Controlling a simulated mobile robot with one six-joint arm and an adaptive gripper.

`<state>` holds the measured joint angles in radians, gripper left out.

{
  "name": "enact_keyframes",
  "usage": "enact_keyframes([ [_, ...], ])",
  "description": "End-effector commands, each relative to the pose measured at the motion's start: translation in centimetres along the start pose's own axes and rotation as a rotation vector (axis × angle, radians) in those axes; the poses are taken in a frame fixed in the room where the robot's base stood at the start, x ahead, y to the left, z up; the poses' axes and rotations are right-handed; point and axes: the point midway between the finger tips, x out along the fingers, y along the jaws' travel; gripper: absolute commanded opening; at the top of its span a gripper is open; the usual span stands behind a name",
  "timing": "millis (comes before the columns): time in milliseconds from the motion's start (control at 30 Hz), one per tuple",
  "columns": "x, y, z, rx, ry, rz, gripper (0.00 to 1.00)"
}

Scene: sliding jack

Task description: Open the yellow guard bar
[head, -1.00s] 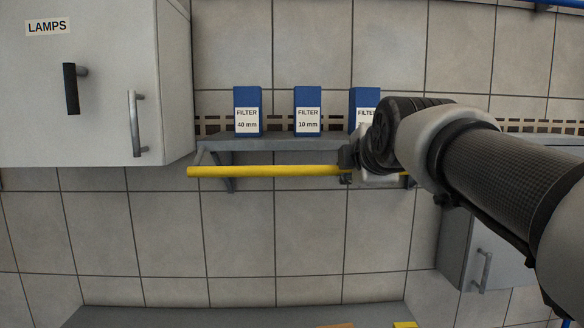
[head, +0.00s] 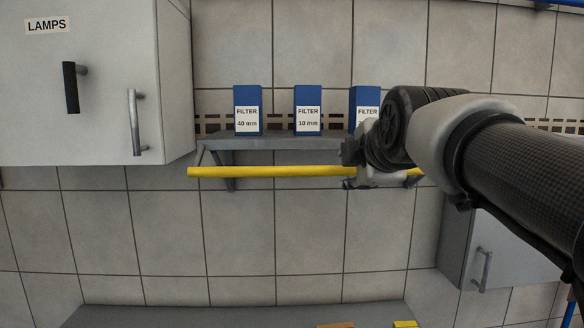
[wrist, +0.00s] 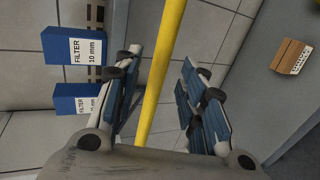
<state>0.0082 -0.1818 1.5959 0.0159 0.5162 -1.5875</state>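The yellow guard bar (head: 265,171) runs level across the front of the grey shelf, just below its edge. My gripper (head: 349,168) is at the right part of the bar, with one finger above it and one below. In the wrist view, the bar (wrist: 165,65) passes between the two blue-padded fingers of my gripper (wrist: 163,70). The fingers stand apart, with gaps visible beside the bar, so the gripper is open around it. My wrist hides a stretch of the bar near its right end.
Blue filter boxes, such as the 10 mm box (head: 308,111), stand on the grey shelf (head: 270,144). A lamps cabinet (head: 100,100) is close on the left. A smaller cabinet (head: 500,262) hangs at lower right. Bare tiled wall lies below the bar.

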Motion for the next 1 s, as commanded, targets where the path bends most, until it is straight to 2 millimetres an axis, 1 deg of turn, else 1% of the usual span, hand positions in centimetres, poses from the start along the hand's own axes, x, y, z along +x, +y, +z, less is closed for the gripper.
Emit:
enact_keyframes([
  [33, -1.2, 0.2, 0.0, 0.0, 0.0, 0.006, 0.38],
  [200, -5.0, 0.1, 0.0, 0.0, 0.0, 0.005, 0.38],
  [300, -6.9, 0.1, 0.0, 0.0, 0.0, 0.004, 0.38],
  [433, -8.7, 0.0, 0.0, 0.0, 0.0, 0.002, 0.38],
  [600, -9.7, -0.1, 0.0, 0.0, 0.0, -0.001, 0.38],
  [833, -9.8, -0.1, 0.0, 0.0, 0.0, -0.001, 0.38],
  [867, -9.8, -0.1, 0.0, 0.0, 0.0, -0.001, 0.37],
  [933, -9.6, -0.2, -0.1, -0.004, -0.001, -0.007, 0.32],
  [1000, -9.1, -0.9, -0.4, -0.024, -0.004, -0.036, 0.28],
])
